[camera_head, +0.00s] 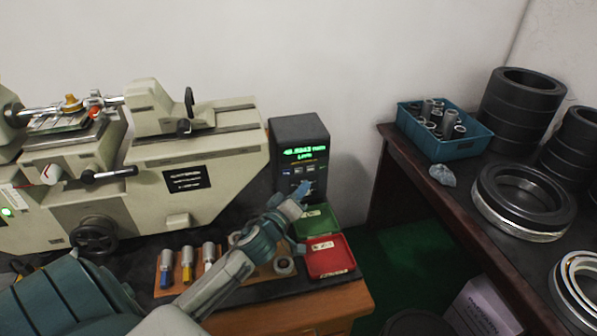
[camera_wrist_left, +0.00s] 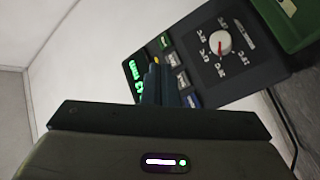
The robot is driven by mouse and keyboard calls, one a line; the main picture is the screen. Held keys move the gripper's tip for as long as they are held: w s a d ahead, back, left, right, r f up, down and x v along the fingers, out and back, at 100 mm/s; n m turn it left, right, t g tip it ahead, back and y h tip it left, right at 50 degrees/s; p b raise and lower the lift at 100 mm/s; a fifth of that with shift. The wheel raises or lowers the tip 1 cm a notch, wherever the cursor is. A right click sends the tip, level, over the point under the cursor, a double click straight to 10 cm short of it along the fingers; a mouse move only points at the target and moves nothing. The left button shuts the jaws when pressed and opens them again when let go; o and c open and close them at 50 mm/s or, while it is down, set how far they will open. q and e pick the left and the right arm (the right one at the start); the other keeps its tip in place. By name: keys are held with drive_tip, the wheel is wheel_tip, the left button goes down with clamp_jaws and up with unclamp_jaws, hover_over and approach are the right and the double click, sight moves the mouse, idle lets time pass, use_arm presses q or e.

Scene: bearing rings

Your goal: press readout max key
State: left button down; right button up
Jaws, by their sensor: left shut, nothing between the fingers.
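The readout (camera_head: 284,133) is a dark box with a lit green display, standing on the bench right of the grey machine. In the left wrist view the readout (camera_wrist_left: 262,66) shows a column of small keys (camera_wrist_left: 170,60), a white dial with a red pointer (camera_wrist_left: 220,43) and part of the green digits. My left gripper (camera_head: 303,190) is shut and empty, with its tips in front of the readout's lower face. In the left wrist view its fingers (camera_wrist_left: 154,82) overlap the key column and hide some keys. I cannot tell whether the tips touch a key. My right gripper is not in view.
A green bin (camera_head: 316,222) and a red bin (camera_head: 329,257) sit just below the readout. A wooden tray (camera_head: 174,287) with several metal plugs lies left of my forearm. The right table (camera_head: 405,165) holds a blue crate (camera_head: 466,148) and dark rings (camera_head: 523,195).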

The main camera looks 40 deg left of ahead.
sight(298, 170)
use_arm(q)
drive_tip(key=w+a, duration=0.1)
drive_tip(key=w+a+b, duration=0.1)
drive_tip(key=shift+w+a, duration=0.2)
drive_tip(key=shift+a, duration=0.2)
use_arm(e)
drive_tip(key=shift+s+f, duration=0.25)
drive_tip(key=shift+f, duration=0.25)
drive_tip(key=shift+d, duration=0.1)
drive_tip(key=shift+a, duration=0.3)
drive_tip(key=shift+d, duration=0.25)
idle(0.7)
use_arm(q)
drive_tip(key=shift+a, duration=0.1)
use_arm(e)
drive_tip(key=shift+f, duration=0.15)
use_arm(q)
drive_tip(key=shift+w+a, duration=0.1)
drive_tip(key=shift+w, duration=0.05)
drive_tip(key=shift+w+a+b, duration=0.1)
drive_tip(key=shift+a+b, duration=0.05)
drive_tip(key=shift+b, duration=0.15)
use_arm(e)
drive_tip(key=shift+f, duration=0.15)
